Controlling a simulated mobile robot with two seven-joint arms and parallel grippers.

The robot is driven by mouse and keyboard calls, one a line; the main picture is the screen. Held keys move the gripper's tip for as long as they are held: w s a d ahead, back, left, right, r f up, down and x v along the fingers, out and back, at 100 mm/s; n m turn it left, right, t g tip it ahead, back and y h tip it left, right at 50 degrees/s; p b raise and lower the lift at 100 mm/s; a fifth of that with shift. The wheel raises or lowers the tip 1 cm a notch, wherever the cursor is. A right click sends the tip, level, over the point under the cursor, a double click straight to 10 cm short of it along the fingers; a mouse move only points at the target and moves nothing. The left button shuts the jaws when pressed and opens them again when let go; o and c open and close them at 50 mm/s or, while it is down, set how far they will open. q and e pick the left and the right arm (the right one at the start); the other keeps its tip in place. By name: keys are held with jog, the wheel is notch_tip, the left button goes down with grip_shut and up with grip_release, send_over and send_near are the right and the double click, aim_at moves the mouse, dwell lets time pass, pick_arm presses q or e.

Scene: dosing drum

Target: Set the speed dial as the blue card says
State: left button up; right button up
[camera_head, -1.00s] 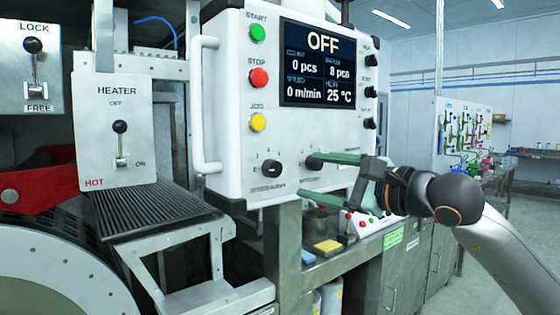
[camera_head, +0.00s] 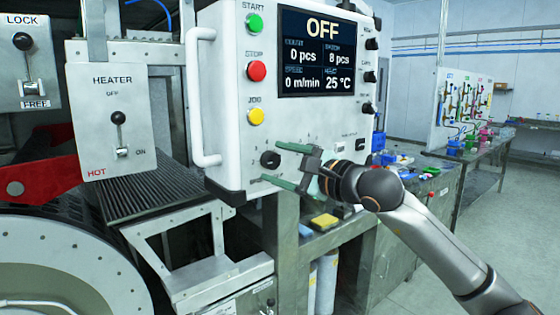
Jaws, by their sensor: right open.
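The white control panel (camera_head: 228,130) has a black dial (camera_head: 270,160) low on its left side, with small numbers around it. The label under it is partly covered, so I cannot read it. My right gripper (camera_head: 269,162) has green fingers and is open. In the picture its fingers lie above and below this dial. I cannot tell whether they touch it. The second dial on the panel is hidden behind the gripper. The screen (camera_head: 317,55) reads OFF and 0 m/min. I cannot make out a blue card. My left gripper is not in view.
Green (camera_head: 255,24), red (camera_head: 257,71) and yellow (camera_head: 256,116) buttons sit above the dial, beside a white handle (camera_head: 203,110). A heater lever plate (camera_head: 112,100) is at left. A yellow block (camera_head: 324,221) lies on a ledge below. Open floor is at right.

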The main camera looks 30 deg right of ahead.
jog(key=shift+c, duration=0.4)
grip_shut()
